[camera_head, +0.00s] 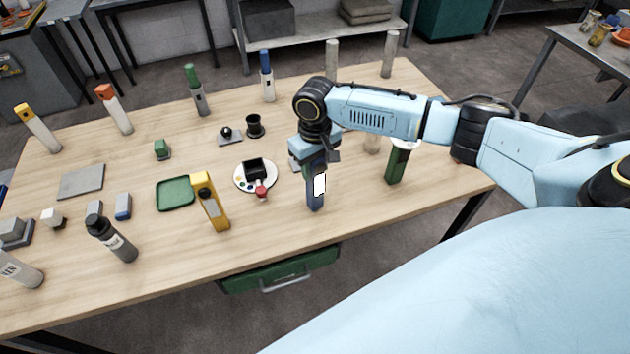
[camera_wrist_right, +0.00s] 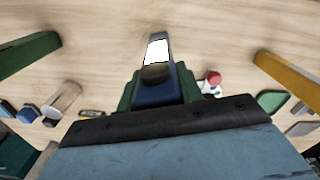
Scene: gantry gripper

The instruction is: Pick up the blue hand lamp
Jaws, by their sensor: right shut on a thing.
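The blue hand lamp (camera_head: 314,198) stands roughly upright near the front of the wooden table, with a white panel on its side. My right gripper (camera_head: 315,163) comes down over its top from above and is shut on it. In the right wrist view, the blue hand lamp (camera_wrist_right: 158,93) sits between the fingers, its bright white panel beyond. I cannot tell whether its base touches the table. The gripper hides the lamp's top. My left gripper is not in view.
A yellow hand lamp (camera_head: 212,203) stands to the left, and a green one (camera_head: 397,167) to the right. A round palette (camera_head: 243,184) and a green tray (camera_head: 175,194) lie left. A green drawer (camera_head: 278,275) hangs below the table's front edge.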

